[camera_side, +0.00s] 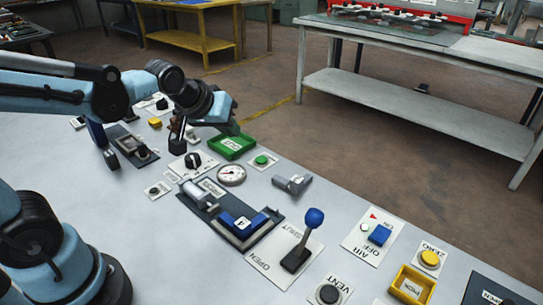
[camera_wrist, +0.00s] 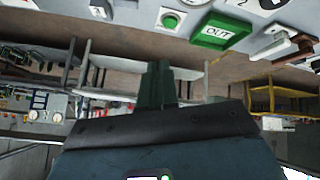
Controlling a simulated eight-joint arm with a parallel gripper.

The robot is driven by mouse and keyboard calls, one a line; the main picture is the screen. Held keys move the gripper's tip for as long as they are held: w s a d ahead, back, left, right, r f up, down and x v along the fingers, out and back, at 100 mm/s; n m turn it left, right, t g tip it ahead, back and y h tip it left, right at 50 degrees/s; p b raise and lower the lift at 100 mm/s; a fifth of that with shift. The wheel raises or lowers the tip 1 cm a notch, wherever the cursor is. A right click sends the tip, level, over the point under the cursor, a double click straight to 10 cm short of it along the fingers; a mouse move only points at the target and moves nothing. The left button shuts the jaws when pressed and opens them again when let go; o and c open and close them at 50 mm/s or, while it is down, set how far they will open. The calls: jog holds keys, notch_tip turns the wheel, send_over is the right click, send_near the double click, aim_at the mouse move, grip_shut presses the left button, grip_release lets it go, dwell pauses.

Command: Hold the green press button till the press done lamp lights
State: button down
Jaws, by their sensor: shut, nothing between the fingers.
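A round green button (camera_side: 262,160) sits on a small white plate, right of the green tray in the side view. It also shows at the top of the wrist view (camera_wrist: 170,20), left of the tray. I cannot read its label. My gripper (camera_side: 233,128) is shut and empty, above and behind the tray in the side view and apart from the button. Its dark fingers (camera_wrist: 157,68) point up the wrist view, below the button. I cannot make out a press done lamp in either view.
The green tray (camera_side: 231,146) marked OUT is close to my gripper. A dial gauge (camera_side: 232,175), a grey cylinder fixture with a blue block (camera_side: 242,224), a grey bracket (camera_side: 293,184) and a blue-knobbed lever (camera_side: 313,218) stand nearer the camera. The bench edge runs just beyond the button.

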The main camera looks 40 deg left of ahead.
aim_at(259, 160)
jog(key=w+a+f+n, duration=0.1)
jog(key=w+f+n, duration=0.1)
jog(key=w, duration=0.4)
jog(key=w+a+f+n+t+y, duration=0.1)
jog(key=w+a+n, duration=0.1)
jog(key=w+n, duration=0.2)
jog(key=shift+w+a+f, duration=0.2)
jog(key=shift+w+f, duration=0.2)
jog(key=shift+w, duration=0.45)
jog(key=shift+f, duration=4.4)
jog(key=shift+f, duration=0.15)
jog(key=shift+f, duration=0.25)
jog(key=shift+f, duration=0.45)
jog(key=shift+r, duration=0.85)
